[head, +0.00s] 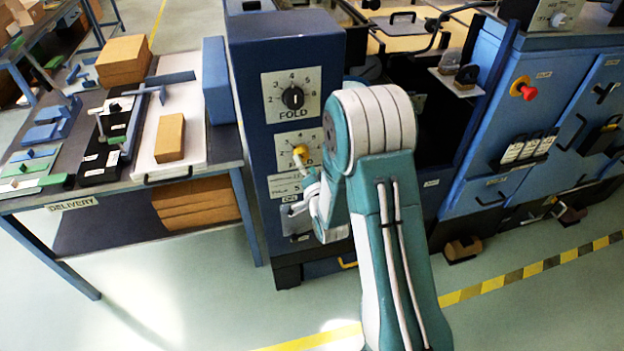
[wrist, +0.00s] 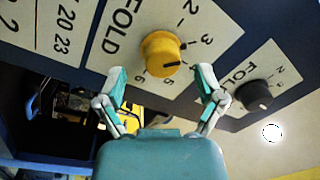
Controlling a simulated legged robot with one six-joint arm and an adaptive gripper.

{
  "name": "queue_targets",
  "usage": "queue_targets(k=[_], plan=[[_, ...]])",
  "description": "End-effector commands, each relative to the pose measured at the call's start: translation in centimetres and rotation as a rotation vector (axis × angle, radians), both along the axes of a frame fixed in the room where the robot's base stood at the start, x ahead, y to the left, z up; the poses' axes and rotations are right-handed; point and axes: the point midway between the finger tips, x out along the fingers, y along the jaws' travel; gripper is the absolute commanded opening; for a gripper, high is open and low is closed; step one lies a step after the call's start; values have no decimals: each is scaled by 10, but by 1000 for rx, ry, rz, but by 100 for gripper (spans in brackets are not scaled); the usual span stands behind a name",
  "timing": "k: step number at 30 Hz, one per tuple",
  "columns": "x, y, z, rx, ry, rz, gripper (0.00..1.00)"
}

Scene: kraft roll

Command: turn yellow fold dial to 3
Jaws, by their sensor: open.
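The yellow fold dial (head: 300,151) sits on the lower white FOLD plate on the dark blue cabinet. In the wrist view, the yellow dial (wrist: 162,52) stands out from its plate, with the numbers 2, 3, 5 and 6 readable around it. A dark mark shows on its lower side, but I cannot tell exactly which number it points to. My gripper (wrist: 160,78) is open and empty. Its fingertips are apart, to the left and right just below the dial in the wrist view. In the head view, my arm partly hides the gripper and the plate.
A black FOLD dial (head: 292,97) is on the plate above. It also shows right of the yellow dial in the wrist view (wrist: 257,95). A delivery table (head: 196,178) with boxes stands left. A red button (head: 524,89) is on the machine at right.

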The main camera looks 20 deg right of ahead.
Motion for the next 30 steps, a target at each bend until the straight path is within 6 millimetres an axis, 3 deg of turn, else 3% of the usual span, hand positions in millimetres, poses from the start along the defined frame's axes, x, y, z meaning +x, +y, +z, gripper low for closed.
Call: queue_targets(k=[6,12,18,30], plan=[[-48,-3,-4,0,4,0,88],[-78,-4,-5,-1,2,0,88],[-87,-4,-6,-1,1,-1,88],[-87,-4,-6,-1,0,0,88]])
